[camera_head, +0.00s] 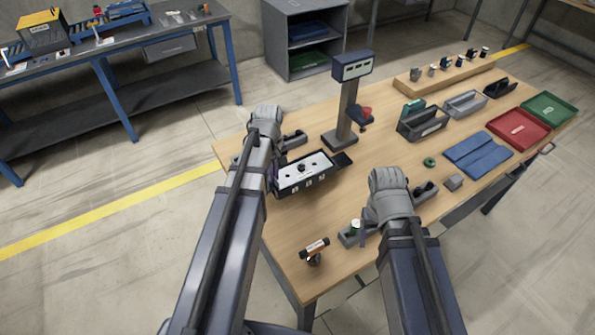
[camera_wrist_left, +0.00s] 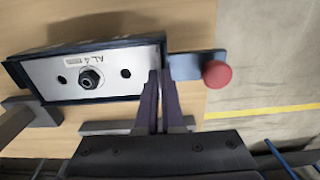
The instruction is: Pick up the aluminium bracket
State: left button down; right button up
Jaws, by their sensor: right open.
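A pale metal plate marked "AL 4" (camera_wrist_left: 100,78), probably the aluminium bracket, sits on a dark box-shaped fixture. It has a hex nut in the middle and a hole on each side. In the head view a box with a light top (camera_head: 303,172) stands beside my left gripper (camera_head: 273,172). The left wrist view shows that gripper's fingers (camera_wrist_left: 161,74) close together at the plate's right end, with nothing seen between them.
A red knob on a blue block (camera_wrist_left: 216,74) is close to the right of my left fingers. A display post (camera_head: 346,105) stands behind the box. Grey bins (camera_head: 421,124), blue mats (camera_head: 478,154) and a red tray (camera_head: 518,129) occupy the right side. Bare tabletop lies mid-table.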

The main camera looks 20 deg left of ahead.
pick_arm(q)
jog(key=shift+r, duration=0.1)
notch_tip(320, 180, up, 10)
jog(key=p, duration=1)
